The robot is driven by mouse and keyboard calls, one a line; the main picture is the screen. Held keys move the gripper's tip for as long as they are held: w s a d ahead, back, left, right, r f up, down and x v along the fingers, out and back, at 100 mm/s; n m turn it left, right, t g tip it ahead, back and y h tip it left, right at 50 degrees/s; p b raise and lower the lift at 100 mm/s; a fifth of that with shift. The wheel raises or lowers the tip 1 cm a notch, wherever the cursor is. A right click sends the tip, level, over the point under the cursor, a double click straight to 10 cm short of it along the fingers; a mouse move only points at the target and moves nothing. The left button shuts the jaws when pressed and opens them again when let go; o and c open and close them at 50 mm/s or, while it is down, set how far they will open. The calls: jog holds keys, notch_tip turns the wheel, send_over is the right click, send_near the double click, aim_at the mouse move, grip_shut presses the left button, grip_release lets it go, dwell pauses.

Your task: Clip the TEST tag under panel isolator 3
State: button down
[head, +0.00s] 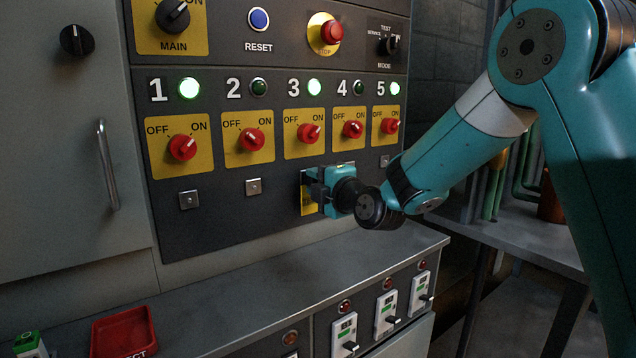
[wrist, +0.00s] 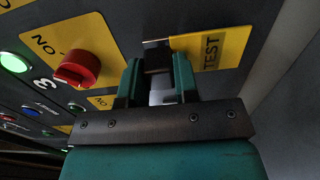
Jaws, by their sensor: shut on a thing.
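The yellow TEST tag (wrist: 212,50) is in my gripper, with its lettering readable in the wrist view. In the head view a strip of the tag (head: 307,200) shows beside my gripper (head: 318,188). My gripper (wrist: 157,75) is shut on the tag's dark end, close to the panel and below isolator 3. Isolator 3 (head: 308,133) has a red knob on a yellow plate; the knob also shows in the wrist view (wrist: 78,70). The clip spot under isolator 3 is mostly hidden by my gripper. I cannot tell whether the tag touches it.
Small metal clips sit under isolator 1 (head: 189,200), isolator 2 (head: 253,187) and isolator 5 (head: 385,161). Lamps 1, 3 and 5 are lit green; 2 and 4 are dark. A ledge (head: 290,285) runs below the panel, with a red tray (head: 122,318) at its left.

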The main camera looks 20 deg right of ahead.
jog(key=shift+w+a, duration=0.1)
jog(key=shift+w, duration=0.2)
jog(key=c, duration=0.8)
grip_release()
jog(key=b+v, duration=0.6)
jog(key=v, duration=1.1)
jog(key=shift+s, duration=0.1)
